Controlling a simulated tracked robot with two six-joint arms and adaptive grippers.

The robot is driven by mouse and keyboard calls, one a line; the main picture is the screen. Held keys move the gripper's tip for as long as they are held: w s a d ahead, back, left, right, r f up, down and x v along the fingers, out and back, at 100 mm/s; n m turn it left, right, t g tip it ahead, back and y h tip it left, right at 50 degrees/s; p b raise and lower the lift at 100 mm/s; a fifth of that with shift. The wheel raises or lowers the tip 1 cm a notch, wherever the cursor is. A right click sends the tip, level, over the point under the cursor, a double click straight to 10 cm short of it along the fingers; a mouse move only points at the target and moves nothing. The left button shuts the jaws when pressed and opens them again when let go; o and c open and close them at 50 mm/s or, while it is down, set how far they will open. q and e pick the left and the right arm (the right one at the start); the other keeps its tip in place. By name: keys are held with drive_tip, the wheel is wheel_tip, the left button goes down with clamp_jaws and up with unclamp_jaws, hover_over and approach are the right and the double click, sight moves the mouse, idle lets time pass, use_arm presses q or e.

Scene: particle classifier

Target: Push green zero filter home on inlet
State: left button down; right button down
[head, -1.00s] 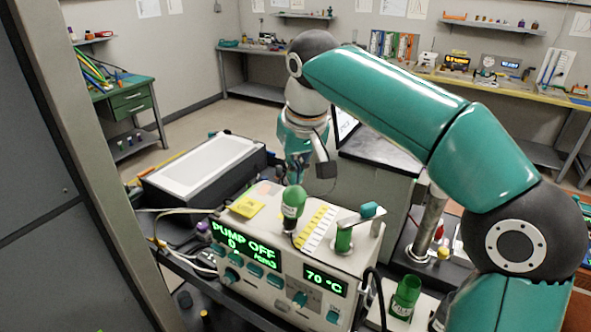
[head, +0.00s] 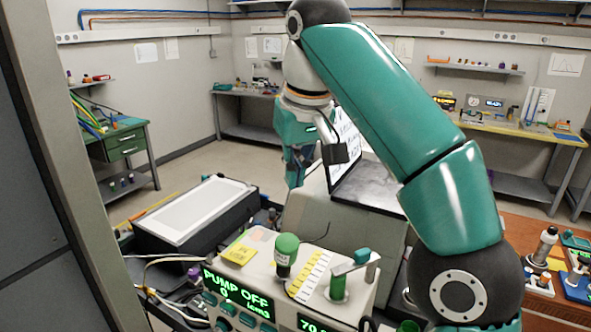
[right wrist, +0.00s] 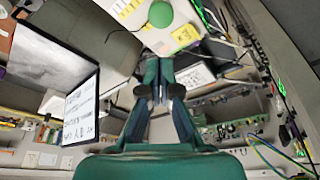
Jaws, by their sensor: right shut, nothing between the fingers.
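The green zero filter (head: 287,247), with a rounded green top and pale label, stands upright on the beige instrument (head: 240,262). Its lower end meets the instrument top, but I cannot tell how far down it sits on the inlet. My right gripper (head: 299,172) is shut and empty, above and beyond the filter, apart from it. In the right wrist view the closed fingers (right wrist: 157,95) point toward the filter's round green top (right wrist: 160,13), with a gap between them. My left gripper is out of view.
A green cylinder (head: 338,287) beneath a teal-ended lever stands to the filter's right. A yellow note (head: 238,254) lies on the left. A dark box with a white top (head: 190,215) and a laptop-like screen (head: 345,135) are behind. A grey panel edge borders the left.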

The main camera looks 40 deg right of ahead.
drive_tip(key=shift+s+r, duration=0.1)
drive_tip(key=shift+r, duration=0.15)
approach(286, 235)
drive_tip(key=shift+w+a+f, duration=0.2)
drive_tip(key=shift+w+f, duration=0.3)
drive_tip(key=shift+w, duration=0.15)
drive_tip(key=shift+s+d+f+b, duration=0.1)
drive_tip(key=shift+d+f+b, duration=0.05)
drive_tip(key=shift+d+b, duration=0.15)
drive_tip(key=shift+d+f+b, duration=0.1)
drive_tip(key=shift+f+b, duration=0.15)
drive_tip(key=shift+b, duration=0.05)
drive_tip(key=b+x, duration=0.4)
drive_tip(key=x, duration=0.1)
drive_tip(key=shift+f+b, duration=0.6)
drive_tip(key=shift+f, duration=0.05)
